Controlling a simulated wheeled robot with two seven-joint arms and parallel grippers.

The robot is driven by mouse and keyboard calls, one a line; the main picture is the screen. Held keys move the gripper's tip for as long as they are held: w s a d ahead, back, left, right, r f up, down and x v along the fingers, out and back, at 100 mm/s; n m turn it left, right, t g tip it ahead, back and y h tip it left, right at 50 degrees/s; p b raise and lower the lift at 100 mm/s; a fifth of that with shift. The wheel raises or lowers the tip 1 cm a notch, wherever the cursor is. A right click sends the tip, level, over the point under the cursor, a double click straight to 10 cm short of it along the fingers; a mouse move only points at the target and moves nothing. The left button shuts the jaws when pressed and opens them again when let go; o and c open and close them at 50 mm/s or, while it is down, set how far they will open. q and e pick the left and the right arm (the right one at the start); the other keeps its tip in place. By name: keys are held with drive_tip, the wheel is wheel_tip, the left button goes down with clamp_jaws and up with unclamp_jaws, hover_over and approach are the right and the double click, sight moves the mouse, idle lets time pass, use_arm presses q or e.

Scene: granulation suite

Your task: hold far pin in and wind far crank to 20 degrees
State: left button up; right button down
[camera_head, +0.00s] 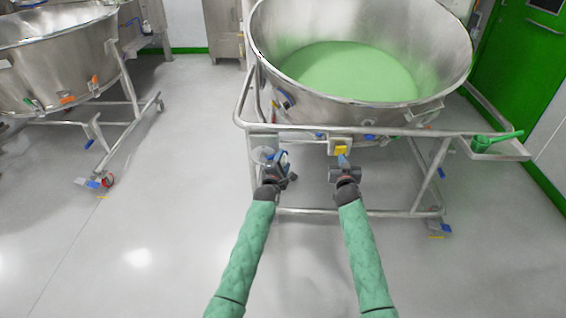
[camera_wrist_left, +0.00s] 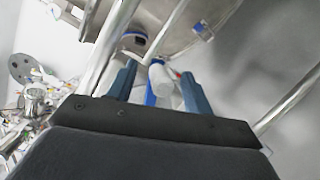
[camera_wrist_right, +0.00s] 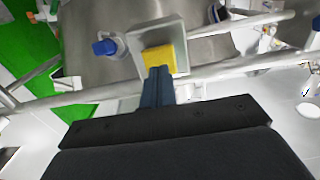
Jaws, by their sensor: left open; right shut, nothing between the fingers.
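A yellow block (camera_head: 341,149), likely the pin, sits in a pale box-like bracket under the bowl cart's front rail; it also shows in the right wrist view (camera_wrist_right: 159,57). My right gripper (camera_head: 343,164) is shut and empty, its fingertips at the yellow block's front face, touching or nearly so. My left gripper (camera_head: 283,166) is open to the left of the bracket. In the left wrist view a pale rounded grip with blue beside it, likely the crank handle (camera_wrist_left: 161,78), shows between the open fingers. The rest of the crank is mostly hidden.
The big steel bowl (camera_head: 440,35) holds green material and stands in a tubular frame (camera_head: 400,212). A green scoop-like tool (camera_head: 484,143) lies on the right side shelf. Another bowl cart (camera_head: 60,60) stands left. Grey floor between is clear.

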drive_tip(key=shift+w, duration=1.25)
use_arm(q)
clamp_jaws()
